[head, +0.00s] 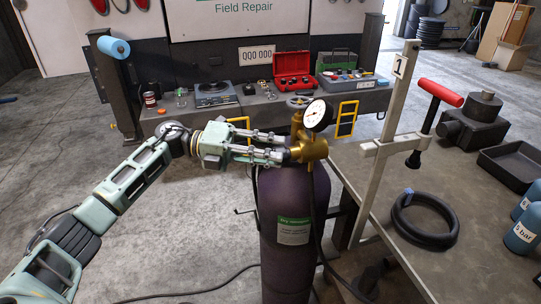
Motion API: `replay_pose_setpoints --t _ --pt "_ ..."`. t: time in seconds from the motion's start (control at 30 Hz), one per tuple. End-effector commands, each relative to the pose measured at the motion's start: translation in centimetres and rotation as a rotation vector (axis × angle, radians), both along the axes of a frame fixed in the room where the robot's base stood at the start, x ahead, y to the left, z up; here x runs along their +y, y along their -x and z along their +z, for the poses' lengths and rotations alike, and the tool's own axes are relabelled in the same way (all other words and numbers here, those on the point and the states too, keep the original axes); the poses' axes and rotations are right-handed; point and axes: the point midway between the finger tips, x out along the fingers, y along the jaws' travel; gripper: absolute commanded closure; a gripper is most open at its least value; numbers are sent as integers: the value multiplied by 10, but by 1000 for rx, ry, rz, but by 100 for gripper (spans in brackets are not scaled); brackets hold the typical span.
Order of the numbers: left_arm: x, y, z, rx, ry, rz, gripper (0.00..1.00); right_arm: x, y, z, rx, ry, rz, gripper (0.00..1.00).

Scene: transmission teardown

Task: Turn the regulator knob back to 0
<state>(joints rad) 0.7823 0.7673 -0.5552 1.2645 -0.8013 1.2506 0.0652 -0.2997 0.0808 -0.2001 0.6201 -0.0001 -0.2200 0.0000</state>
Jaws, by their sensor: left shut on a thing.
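A dark purple gas cylinder (278,252) with a green-topped label stands upright in the middle of the head view. On its top is a brass regulator (313,149) with a round white pressure gauge (318,115). My left gripper (284,148) reaches in from the left, level with the regulator body. It is shut on the regulator knob at the regulator's left side. The fingers mostly hide the knob, so its setting cannot be seen. The gauge reading is too small to tell. My right gripper is not in view.
Behind the cylinder is a vehicle tailgate with a red toolbox (291,72). Floor at left is clear except for a cable.

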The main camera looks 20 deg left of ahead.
Motion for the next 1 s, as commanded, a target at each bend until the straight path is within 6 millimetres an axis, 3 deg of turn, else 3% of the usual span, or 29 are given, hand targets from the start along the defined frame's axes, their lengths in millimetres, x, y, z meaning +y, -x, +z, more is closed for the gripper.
replay_pose_setpoints --t 0.03,0.57,0.6,0.73,1.0 --pt "0 1 -7 19 -2 -2 99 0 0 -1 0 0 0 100" --pt "-1 3 -10 39 4 -8 99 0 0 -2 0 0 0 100" --pt "-1 3 -10 39 3 -9 69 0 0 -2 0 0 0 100" --pt "-1 3 -9 38 5 -10 58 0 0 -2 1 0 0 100" --pt "-1 3 -6 32 9 -8 58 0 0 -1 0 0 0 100"
